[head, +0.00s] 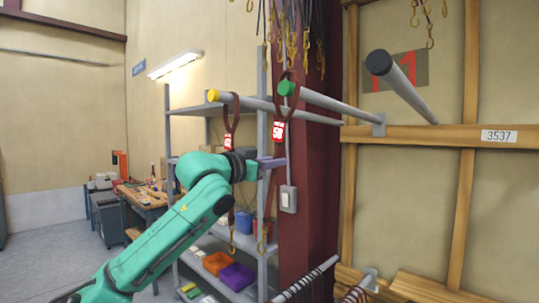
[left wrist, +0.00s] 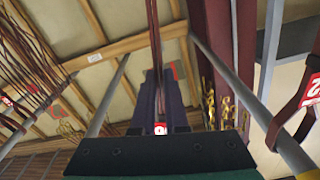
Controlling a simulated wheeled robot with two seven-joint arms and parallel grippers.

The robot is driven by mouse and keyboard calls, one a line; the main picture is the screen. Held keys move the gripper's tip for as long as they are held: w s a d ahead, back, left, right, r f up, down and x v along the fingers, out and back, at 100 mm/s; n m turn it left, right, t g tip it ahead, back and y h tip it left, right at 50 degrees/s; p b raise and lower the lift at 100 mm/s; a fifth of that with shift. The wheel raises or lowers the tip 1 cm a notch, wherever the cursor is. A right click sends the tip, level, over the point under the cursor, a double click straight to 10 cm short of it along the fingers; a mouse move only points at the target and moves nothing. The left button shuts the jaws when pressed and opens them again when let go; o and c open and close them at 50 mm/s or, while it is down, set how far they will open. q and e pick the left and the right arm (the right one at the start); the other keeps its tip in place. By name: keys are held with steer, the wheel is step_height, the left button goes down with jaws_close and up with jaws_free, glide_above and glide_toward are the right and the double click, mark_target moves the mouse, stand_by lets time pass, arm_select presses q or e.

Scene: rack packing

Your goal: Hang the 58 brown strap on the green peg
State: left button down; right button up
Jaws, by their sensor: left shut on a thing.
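The brown strap (head: 268,185) has a red tag (head: 279,132) reading 58 and a gold hook (head: 262,240) at its lower end. Its upper loop (head: 287,74) frames the green peg tip (head: 286,88) in the head view; I cannot tell whether the peg passes through it. My left gripper (head: 272,163) is shut on this strap below the tag. In the left wrist view the strap (left wrist: 155,40) runs up from between the purple fingers (left wrist: 160,105), with part of its tag (left wrist: 160,128) visible. My right gripper is not in view.
Left of the green peg, a yellow-tipped peg (head: 213,95) carries another brown strap (head: 236,115) with a red tag. A dark-tipped peg (head: 379,62) juts out at right. A metal shelf (head: 171,130) with bins stands behind my arm. Hooked straps (head: 291,40) hang above.

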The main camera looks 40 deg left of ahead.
arm_select(q)
steer(key=w+f+p, duration=0.1)
steer(key=w+p, duration=0.1)
steer(key=w, duration=0.1)
steer(key=w+f+p, duration=0.1)
steer(key=shift+w+a+f, duration=0.1)
steer(key=shift+w+f, duration=0.05)
steer(key=shift+f, duration=0.15)
stand_by(0.4)
stand_by(0.4)
steer(key=c, duration=0.8)
jaws_free()
steer(key=shift+c, duration=0.2)
